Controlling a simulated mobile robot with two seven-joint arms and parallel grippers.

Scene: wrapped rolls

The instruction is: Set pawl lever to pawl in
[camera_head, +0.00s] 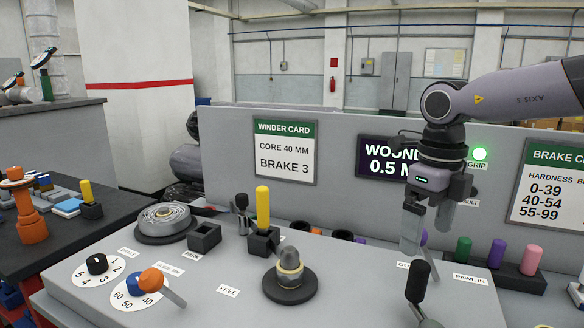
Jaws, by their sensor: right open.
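A black-handled lever (418,283) stands at the front right of the grey console, nearly upright; I take it for the pawl lever. Its base is cut off by the bottom edge. Behind it are a partly hidden label beginning "OU" (403,265) and, to the right, a "PAWL IN" label (469,279). The handle stands between the two labels in the picture. My right gripper (424,242) points down above and behind the lever, open, apart from the handle. My left gripper is not in view.
A rack (520,280) with green, purple and pink pegs stands to the right. A grey cone on a black disc (289,288), a yellow-handled piece (263,206) and dials (97,265) lie left. The upright panel (345,130) closes off the back.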

